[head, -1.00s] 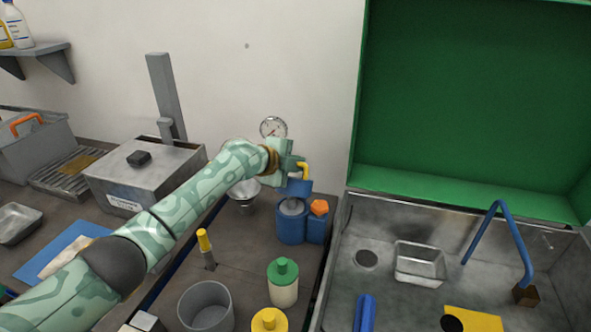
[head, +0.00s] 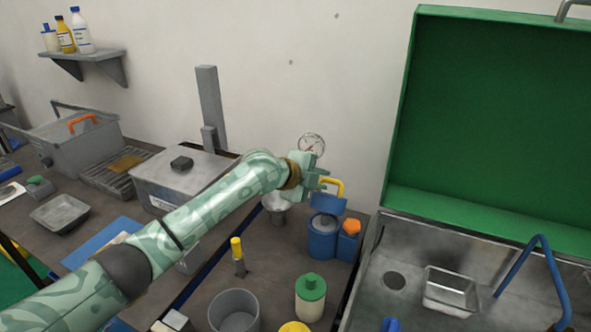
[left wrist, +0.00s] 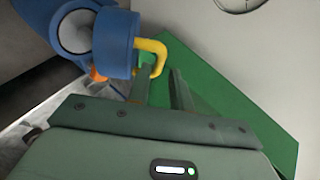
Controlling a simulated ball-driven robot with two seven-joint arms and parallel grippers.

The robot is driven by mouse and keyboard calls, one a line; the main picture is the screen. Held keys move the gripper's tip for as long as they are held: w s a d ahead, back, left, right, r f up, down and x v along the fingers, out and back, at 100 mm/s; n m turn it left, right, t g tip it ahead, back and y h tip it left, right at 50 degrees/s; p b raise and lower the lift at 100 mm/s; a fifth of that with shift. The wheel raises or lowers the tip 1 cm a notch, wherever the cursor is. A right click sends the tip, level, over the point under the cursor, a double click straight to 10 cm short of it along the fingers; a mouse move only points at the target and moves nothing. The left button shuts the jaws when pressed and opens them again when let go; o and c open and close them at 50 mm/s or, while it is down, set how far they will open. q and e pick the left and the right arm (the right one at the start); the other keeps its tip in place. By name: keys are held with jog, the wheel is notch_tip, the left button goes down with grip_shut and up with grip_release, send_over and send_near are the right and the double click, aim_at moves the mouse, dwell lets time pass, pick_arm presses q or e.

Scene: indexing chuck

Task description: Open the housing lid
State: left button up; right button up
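The blue housing (head: 321,242) stands on the bench next to the green case. Its blue lid (head: 328,204) is tilted up, and part of the grey round inside shows below it. A yellow handle (head: 335,185) sticks out from the lid. In the left wrist view the lid (left wrist: 114,42) stands off the housing opening (left wrist: 76,31), with the yellow handle (left wrist: 155,52) on its near side. My left gripper (head: 322,181) is beside the handle. Its fingers (left wrist: 160,80) are apart, with the handle's bend near their tips; contact cannot be made out. My right gripper is out of view.
An orange knob (head: 351,227) sits right of the housing. A gauge (head: 312,144) is on the wall behind. A funnel (head: 276,207), a yellow-handled tool (head: 237,256), a green-capped jar (head: 310,296) and a grey pot (head: 236,312) stand nearby. The green case (head: 480,205) bounds the right.

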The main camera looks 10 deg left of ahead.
pick_arm(q)
jog(key=p+v, duration=0.2)
jog(key=v, duration=0.9)
